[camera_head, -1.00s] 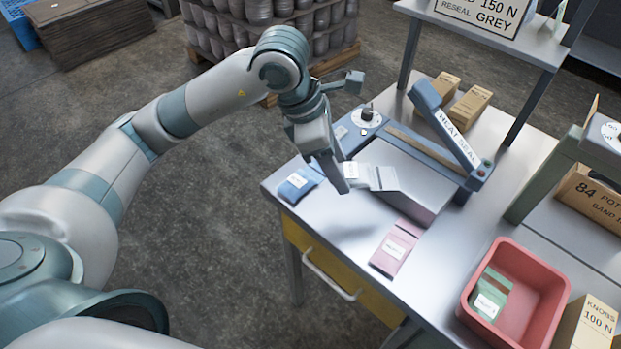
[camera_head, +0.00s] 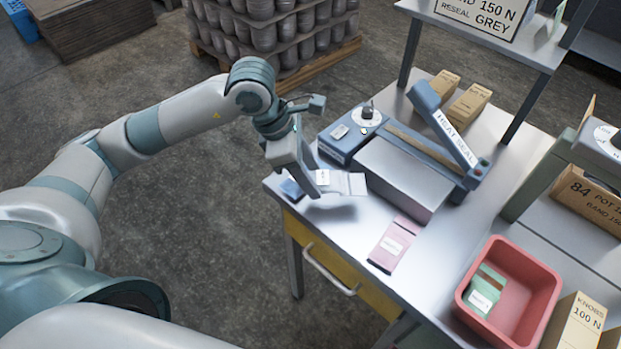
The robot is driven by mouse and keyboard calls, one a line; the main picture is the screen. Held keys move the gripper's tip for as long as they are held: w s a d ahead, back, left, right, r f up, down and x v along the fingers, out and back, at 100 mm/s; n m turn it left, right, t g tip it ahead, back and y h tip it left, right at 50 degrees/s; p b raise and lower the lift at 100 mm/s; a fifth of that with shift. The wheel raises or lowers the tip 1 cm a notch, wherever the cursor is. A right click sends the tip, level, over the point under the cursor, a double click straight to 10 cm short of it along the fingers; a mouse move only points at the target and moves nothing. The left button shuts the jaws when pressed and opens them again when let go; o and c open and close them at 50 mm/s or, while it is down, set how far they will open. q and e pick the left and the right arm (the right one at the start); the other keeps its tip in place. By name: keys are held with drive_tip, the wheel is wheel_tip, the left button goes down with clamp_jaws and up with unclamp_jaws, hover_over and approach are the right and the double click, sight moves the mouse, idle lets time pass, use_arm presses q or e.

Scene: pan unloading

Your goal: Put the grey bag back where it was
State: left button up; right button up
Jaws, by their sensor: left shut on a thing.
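The grey bag (camera_head: 346,184) is a flat, pale pouch with a white label. My left gripper (camera_head: 314,178) is shut on its left end and holds it out to the right, in front of the heat sealer (camera_head: 402,176). The bag appears a little above the tabletop, but the exact gap is hard to tell. A blue bag (camera_head: 291,190) lies at the table's left corner, partly hidden behind my left gripper. A pink bag (camera_head: 393,245) lies flat nearer the front edge. My right gripper is not in view.
A red bin (camera_head: 548,283) with a green bag (camera_head: 485,292) in it stands at the right. Cartons (camera_head: 467,104) stand behind the sealer. The sealer's raised arm (camera_head: 447,125) slants over its back. Bare tabletop (camera_head: 450,250) shows between pink bag and bin.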

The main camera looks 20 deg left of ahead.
use_arm(q)
wheel_tip(320, 180, down, 2)
drive_tip(key=shift+f+p, duration=0.15)
drive_tip(key=shift+p, duration=0.3)
drive_tip(key=shift+f, duration=0.1)
drive_tip(key=shift+f+b, duration=0.3)
drive_tip(key=shift+b, duration=0.15)
drive_tip(key=shift+f+b, duration=0.35)
drive_tip(key=shift+b, duration=0.15)
drive_tip(key=o, duration=1.2)
drive_tip(key=shift+r, duration=0.2)
